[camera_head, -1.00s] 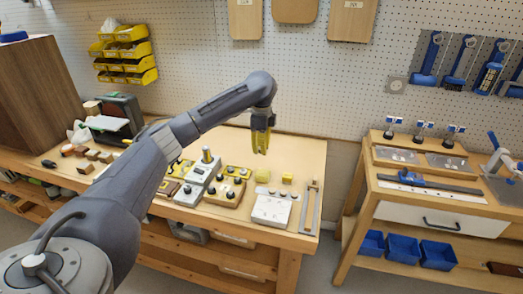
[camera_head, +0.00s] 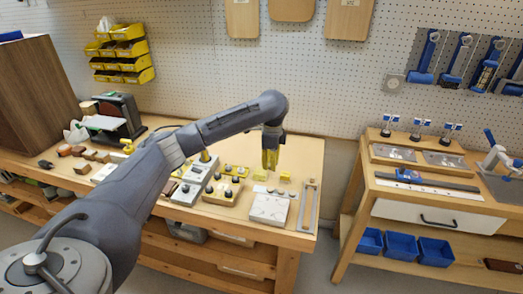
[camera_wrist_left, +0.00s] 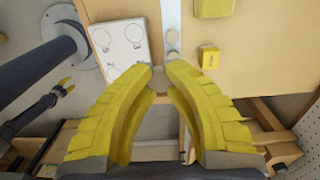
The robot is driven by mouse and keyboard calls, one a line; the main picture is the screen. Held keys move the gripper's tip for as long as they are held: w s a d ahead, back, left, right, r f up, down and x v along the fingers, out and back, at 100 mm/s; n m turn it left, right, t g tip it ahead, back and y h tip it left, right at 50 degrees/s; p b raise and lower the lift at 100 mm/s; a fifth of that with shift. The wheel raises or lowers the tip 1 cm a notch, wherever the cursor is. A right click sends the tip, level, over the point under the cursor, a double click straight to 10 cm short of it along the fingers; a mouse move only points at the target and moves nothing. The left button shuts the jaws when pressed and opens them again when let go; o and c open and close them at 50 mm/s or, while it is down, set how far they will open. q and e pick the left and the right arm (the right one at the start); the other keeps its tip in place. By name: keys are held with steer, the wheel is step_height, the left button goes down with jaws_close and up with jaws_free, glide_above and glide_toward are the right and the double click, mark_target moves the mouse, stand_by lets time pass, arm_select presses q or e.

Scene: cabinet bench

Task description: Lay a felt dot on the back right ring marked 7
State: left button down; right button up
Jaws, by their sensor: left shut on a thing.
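The white board with numbered rings (camera_head: 269,208) lies on the left bench. It also shows in the wrist view (camera_wrist_left: 120,48), where the back right ring (camera_wrist_left: 136,69) is partly hidden by a finger. A pale strip (camera_wrist_left: 173,12) beside the board bears small grey discs (camera_wrist_left: 173,35). My left gripper (camera_head: 270,168) points down above the bench behind the board. In the wrist view its yellow fingertips (camera_wrist_left: 165,70) are close together on a small felt dot, which is hard to make out. My right gripper (camera_wrist_left: 63,87) shows small, off to the left in the wrist view.
Yellow blocks (camera_head: 285,178) lie behind the board, and one shows close to the right finger in the wrist view (camera_wrist_left: 208,57). A slotted metal bar (camera_head: 309,205) lies at the bench's right edge. Boxes with knobs (camera_head: 223,191) stand left of the board.

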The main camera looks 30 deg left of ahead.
arm_select(q)
glide_above(283, 202)
step_height(283, 202, down, 6)
steer(key=shift+s+f, duration=0.1)
steer(key=shift+f, duration=2.65)
steer(key=shift+f, duration=0.25)
steer(key=c, duration=1.1)
jaws_free()
steer(key=shift+r, duration=0.1)
steer(key=shift+r, duration=3.4)
steer(key=shift+a, duration=0.1)
